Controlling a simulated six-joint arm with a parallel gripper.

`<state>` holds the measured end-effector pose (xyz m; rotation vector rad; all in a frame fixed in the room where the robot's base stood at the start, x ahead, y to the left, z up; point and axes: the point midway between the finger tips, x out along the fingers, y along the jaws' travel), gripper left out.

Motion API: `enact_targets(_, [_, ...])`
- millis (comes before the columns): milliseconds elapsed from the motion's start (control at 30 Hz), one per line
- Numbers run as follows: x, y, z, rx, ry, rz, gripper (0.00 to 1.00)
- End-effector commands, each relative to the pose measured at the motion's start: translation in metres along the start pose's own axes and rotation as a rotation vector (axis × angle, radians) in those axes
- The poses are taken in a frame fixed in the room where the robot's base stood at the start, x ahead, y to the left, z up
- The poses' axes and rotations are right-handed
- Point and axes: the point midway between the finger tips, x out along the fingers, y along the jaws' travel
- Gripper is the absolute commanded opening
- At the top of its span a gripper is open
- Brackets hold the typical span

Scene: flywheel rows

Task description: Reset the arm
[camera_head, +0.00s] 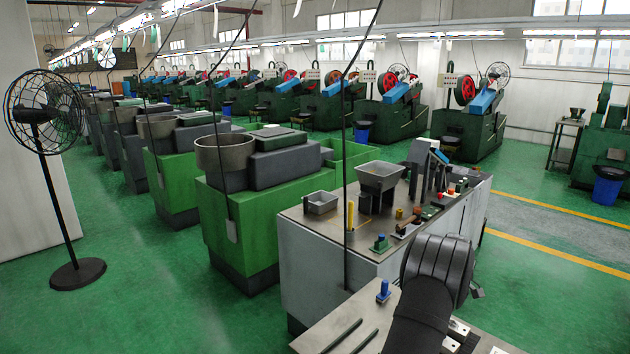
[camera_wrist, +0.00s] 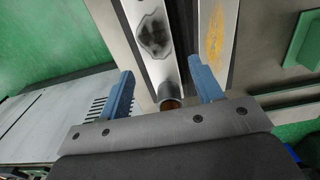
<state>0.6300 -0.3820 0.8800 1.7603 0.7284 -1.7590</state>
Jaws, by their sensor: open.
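My gripper (camera_wrist: 164,86) shows in the wrist view with its two blue fingers spread apart. Nothing is clamped between them. Beyond the fingers, a short grey cylinder with a brown end (camera_wrist: 170,103) lies at the near end of a pale metal strip (camera_wrist: 150,35) with a dark stain. I cannot tell whether the cylinder touches that strip. In the head view my dark arm rises from the bottom right, in front of the grey machine bench (camera_head: 310,240). The fingers cannot be made out there.
The bench top holds a hopper (camera_head: 380,176), a small grey tray (camera_head: 320,203), a yellow post (camera_head: 350,215) and small coloured parts. A nearer table (camera_head: 330,325) carries a blue-topped piece (camera_head: 383,291). Green machines (camera_head: 240,220) stand left; a fan (camera_head: 42,115) is farther left. Open floor lies right.

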Motion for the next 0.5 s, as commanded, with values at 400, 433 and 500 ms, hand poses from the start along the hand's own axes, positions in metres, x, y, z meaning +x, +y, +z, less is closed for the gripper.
enact_targets(400, [0.000, 0.000, 0.000, 0.000, 0.000, -0.001, 0.60])
enact_targets(433, [0.002, 0.000, 0.000, 0.000, 0.000, -0.001, 0.60])
enact_targets(500, [0.008, -0.001, 0.000, 0.000, -0.001, -0.002, 0.60])
